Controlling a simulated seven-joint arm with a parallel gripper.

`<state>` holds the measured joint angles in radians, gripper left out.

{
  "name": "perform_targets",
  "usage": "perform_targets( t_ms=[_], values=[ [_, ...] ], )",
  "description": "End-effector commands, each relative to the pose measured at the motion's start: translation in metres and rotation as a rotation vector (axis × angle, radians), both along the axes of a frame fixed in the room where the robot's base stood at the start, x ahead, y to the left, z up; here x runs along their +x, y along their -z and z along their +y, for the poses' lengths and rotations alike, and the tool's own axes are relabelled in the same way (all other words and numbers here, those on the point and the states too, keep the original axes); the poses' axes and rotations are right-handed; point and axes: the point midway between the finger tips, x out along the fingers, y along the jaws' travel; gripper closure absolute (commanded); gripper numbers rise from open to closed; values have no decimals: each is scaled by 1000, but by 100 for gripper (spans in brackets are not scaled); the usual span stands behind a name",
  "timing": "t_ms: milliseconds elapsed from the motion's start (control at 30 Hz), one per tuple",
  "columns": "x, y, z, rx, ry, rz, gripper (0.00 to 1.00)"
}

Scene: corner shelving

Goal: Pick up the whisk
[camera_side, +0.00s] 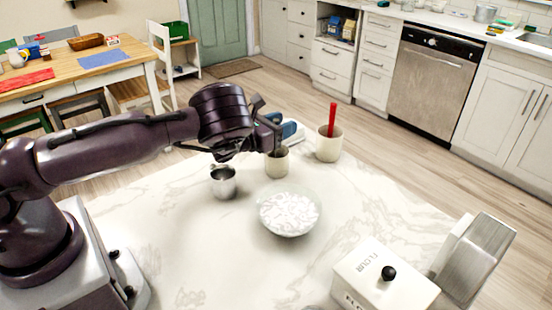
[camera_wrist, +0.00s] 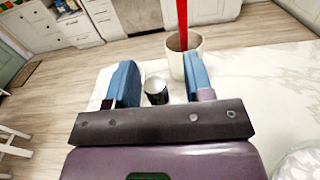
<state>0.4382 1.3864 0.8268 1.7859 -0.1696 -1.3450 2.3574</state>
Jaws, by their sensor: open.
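No whisk can be made out for certain. A red handle (camera_side: 332,117) stands upright out of a cream cup (camera_side: 329,146) at the counter's back edge; what lies below its rim is hidden. The same handle (camera_wrist: 182,22) and cup (camera_wrist: 174,62) show in the wrist view, beyond my right finger. My gripper (camera_side: 279,137) is open, low over the back of the counter, and partly covers a smaller cream cup (camera_side: 277,165). In the wrist view, a small dark cylinder with a silvery top (camera_wrist: 156,91) appears between the blue fingers of my gripper (camera_wrist: 160,72); I cannot tell what it is.
A metal cup (camera_side: 223,183) stands left of the smaller cream cup. A white flour box (camera_side: 384,277) and a metal object (camera_side: 475,260) are at front right. The marble counter (camera_side: 385,205) has free room at right.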

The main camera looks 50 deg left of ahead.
Motion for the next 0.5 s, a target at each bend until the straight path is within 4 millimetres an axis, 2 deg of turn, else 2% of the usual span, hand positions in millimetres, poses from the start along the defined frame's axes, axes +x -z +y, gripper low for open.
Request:
perform_targets(
  t_ms=[167,367,400,500],
  values=[
    [0,0,0,0,-1,1,53],
    [0,0,0,0,0,0,96],
    [0,0,0,0,0,0,100],
    [0,0,0,0,0,-1,100]
  ],
)
